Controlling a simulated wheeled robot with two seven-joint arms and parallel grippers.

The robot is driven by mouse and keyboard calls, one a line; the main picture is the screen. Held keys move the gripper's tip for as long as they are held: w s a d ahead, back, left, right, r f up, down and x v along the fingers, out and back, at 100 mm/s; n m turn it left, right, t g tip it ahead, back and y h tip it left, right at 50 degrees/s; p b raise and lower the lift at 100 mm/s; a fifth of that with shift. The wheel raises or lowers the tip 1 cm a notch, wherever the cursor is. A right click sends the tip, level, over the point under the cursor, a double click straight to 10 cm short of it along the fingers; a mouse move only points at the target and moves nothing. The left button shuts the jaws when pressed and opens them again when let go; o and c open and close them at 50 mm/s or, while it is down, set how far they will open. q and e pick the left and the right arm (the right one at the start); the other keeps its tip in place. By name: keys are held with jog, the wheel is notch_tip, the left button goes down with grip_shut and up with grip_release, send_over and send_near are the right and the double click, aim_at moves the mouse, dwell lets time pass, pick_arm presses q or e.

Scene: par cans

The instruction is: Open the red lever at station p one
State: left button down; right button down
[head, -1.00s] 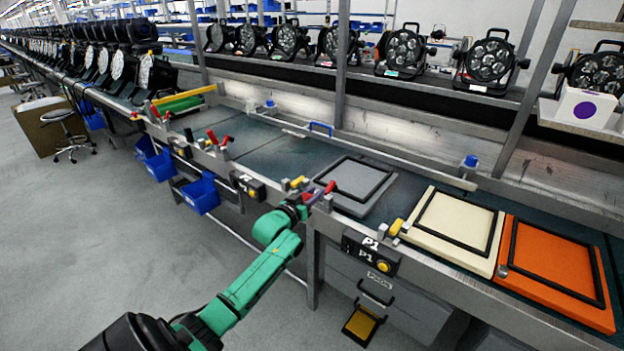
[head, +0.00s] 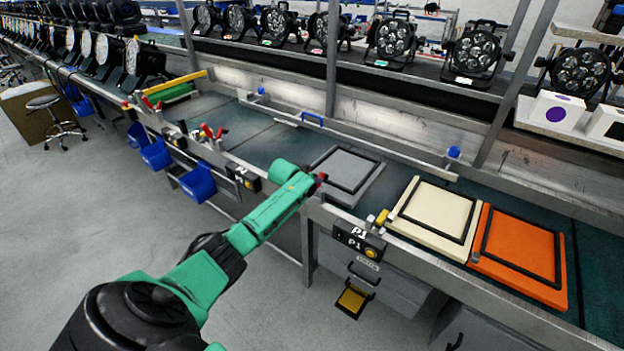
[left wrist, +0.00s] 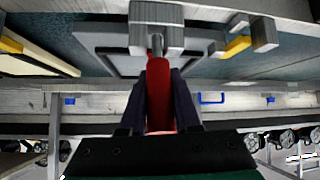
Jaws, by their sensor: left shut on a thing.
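The red lever (left wrist: 157,95) at station P1 runs down the middle of the left wrist view, between the dark fingers of my left gripper (left wrist: 159,88). The gripper is shut on it. The lever's upper end meets a grey metal clamp block (left wrist: 157,14). In the head view, only a small red bit (head: 322,177) shows past the end of my green left arm, which hides the gripper and most of the lever. My right gripper is not in view.
A grey board (head: 347,172) with a black frame lies behind the lever. A cream board (head: 435,212) and an orange board (head: 517,252) lie to the right. Blue bins (head: 198,185) hang from the bench front at left. The floor (head: 90,220) is clear.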

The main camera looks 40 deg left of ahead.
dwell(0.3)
pick_arm(q)
jog(key=c, duration=0.6)
grip_release()
jog(key=shift+w, duration=0.1)
jog(key=p+v, duration=0.1)
jog(key=v, duration=1.3)
jog(key=shift+s+r, duration=0.15)
jog(key=shift+s, duration=0.1)
